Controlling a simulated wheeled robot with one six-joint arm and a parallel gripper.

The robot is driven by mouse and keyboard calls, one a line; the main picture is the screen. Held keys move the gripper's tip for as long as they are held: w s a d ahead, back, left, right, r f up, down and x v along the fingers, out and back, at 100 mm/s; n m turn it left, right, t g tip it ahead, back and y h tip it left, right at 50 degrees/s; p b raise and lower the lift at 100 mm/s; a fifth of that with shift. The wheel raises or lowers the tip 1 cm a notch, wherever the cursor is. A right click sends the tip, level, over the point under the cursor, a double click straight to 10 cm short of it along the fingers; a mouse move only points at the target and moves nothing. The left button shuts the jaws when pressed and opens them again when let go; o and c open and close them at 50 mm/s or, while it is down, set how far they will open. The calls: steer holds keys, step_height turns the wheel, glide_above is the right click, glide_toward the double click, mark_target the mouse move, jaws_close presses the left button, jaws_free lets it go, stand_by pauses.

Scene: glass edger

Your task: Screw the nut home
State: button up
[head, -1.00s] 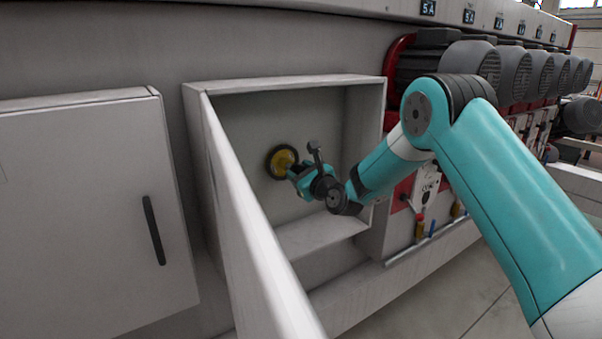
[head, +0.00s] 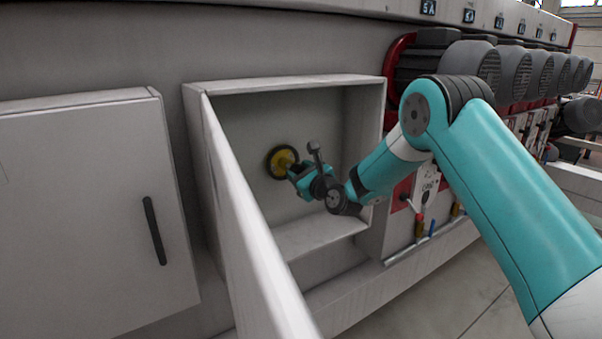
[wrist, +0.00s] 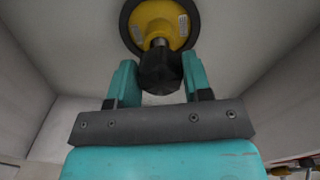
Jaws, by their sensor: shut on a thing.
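The black nut (wrist: 160,72) sits between the two teal fingers of my gripper (wrist: 160,78) in the wrist view. My gripper is shut on it. A metal shaft (wrist: 157,43) shows just beyond the nut, in line with it. Behind is a yellow disc (wrist: 172,13) with a black outer ring, at the back of the open cabinet. In the head view the disc (head: 276,166) shows partly behind my gripper (head: 293,171), which reaches in from the right. I cannot tell how far the nut is on the shaft.
The open cabinet's walls (head: 312,82) surround my gripper, with some free room around it. The open door (head: 245,205) stands out at the left. A shut cabinet door (head: 85,210) is further left. Grey motors (head: 475,65) line the machine at the right.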

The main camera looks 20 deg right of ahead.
steer(key=shift+p+x, duration=0.65)
steer(key=shift+x, duration=0.7)
steer(key=m+p, duration=0.2)
steer(key=shift+r+p, duration=0.25)
steer(key=shift+p, duration=0.05)
steer(key=shift+f+m+p, duration=0.15)
steer(key=shift+m+p, duration=0.5)
steer(key=shift+m, duration=0.45)
steer(key=shift+f+m, duration=0.15)
steer(key=shift+m, duration=0.15)
steer(key=o, duration=1)
steer(key=shift+s+a, duration=0.1)
steer(key=shift+c, duration=1.2)
